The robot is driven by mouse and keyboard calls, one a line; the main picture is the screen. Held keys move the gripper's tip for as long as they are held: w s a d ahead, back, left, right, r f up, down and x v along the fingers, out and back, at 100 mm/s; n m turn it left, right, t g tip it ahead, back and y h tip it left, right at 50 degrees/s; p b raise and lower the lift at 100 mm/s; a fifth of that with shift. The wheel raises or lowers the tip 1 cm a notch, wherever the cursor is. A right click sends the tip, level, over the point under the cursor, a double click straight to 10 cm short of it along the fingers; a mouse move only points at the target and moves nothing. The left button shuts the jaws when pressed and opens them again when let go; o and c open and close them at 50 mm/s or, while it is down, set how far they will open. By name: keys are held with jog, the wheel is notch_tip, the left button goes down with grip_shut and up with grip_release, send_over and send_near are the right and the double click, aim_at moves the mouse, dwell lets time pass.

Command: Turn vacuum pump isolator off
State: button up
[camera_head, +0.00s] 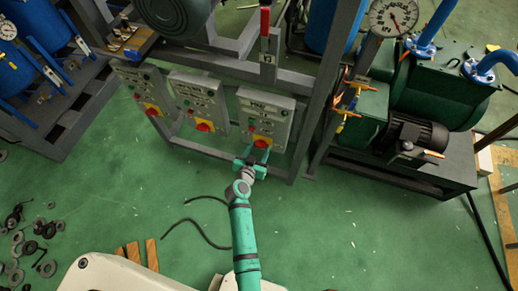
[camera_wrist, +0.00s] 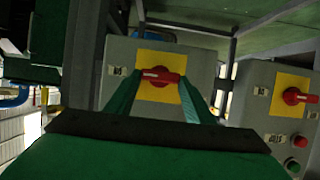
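Three grey control boxes hang on the rack in the head view, each with a red rotary knob on a yellow plate. My gripper (camera_head: 253,158) is at the right-hand box (camera_head: 265,112), by its red knob (camera_head: 262,143). In the wrist view my green fingers (camera_wrist: 160,88) are spread, one on each side of the red knob (camera_wrist: 161,76). The knob's handle lies crosswise between them. I cannot tell whether the fingertips touch it. The middle box (camera_head: 198,98) has longer label text. The left box (camera_head: 142,84) is farther away. The labels are too small to read surely.
The neighbouring box (camera_wrist: 285,110) shows at the right in the wrist view. A green pump unit (camera_head: 440,85) with a black motor (camera_head: 415,135) stands on a frame at the right. A cable (camera_head: 200,225) lies on the green floor. Washers (camera_head: 40,230) lie at the left.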

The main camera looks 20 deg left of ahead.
jog(key=shift+c, duration=0.7)
jog(key=n+h, duration=0.2)
jog(key=shift+a+n, duration=0.3)
jog(key=shift+n, duration=0.1)
jog(key=n+h, duration=0.2)
jog(key=n, duration=0.1)
jog(key=shift+a+f+t, duration=0.2)
jog(key=shift+a+t, duration=0.1)
jog(key=n, duration=0.1)
jog(key=n+h, duration=0.1)
jog(key=n+t, duration=0.1)
jog(key=shift+a+f+n+h, duration=0.15)
jog(key=shift+f+n+h, duration=0.15)
jog(key=shift+h, duration=0.1)
jog(key=shift+f+n+t+h, duration=0.15)
jog(key=shift+n+t+h, duration=0.2)
jog(key=shift+n, duration=0.7)
jog(key=shift+f+n+t+h, duration=0.1)
jog(key=shift+n+t+h, duration=0.2)
jog(key=shift+n, duration=0.75)
